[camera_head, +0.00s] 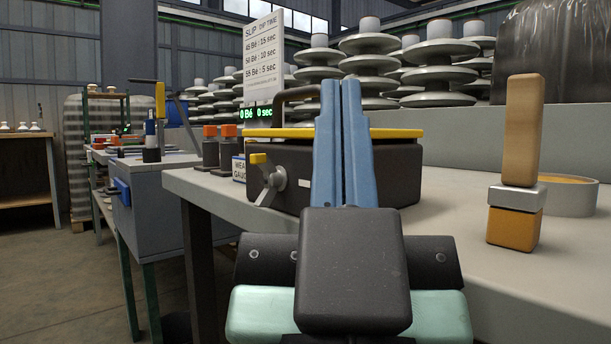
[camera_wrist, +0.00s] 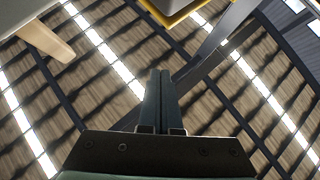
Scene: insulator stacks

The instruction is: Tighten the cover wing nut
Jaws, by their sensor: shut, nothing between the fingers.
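A dark box (camera_head: 405,178) with a yellow-edged lid (camera_head: 405,133) and a dark handle sits on the grey bench. A grey wing nut (camera_head: 272,185) is on the box's front left, with a yellow tab beside it. I cannot tell how tight it is. My gripper (camera_head: 340,84) points upward in front of the box, its two blue fingers together and empty. It hides the middle of the box and stands right of the wing nut, apart from it. In the wrist view my gripper (camera_wrist: 160,72) is also shut, against the roof; the wing nut does not show there.
A wooden-handled tool (camera_head: 524,130) stands upright at right by a round dish (camera_head: 572,194). Orange-topped dark blocks (camera_head: 210,150) stand left of the box. A sign and stacked insulators (camera_head: 430,75) are behind.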

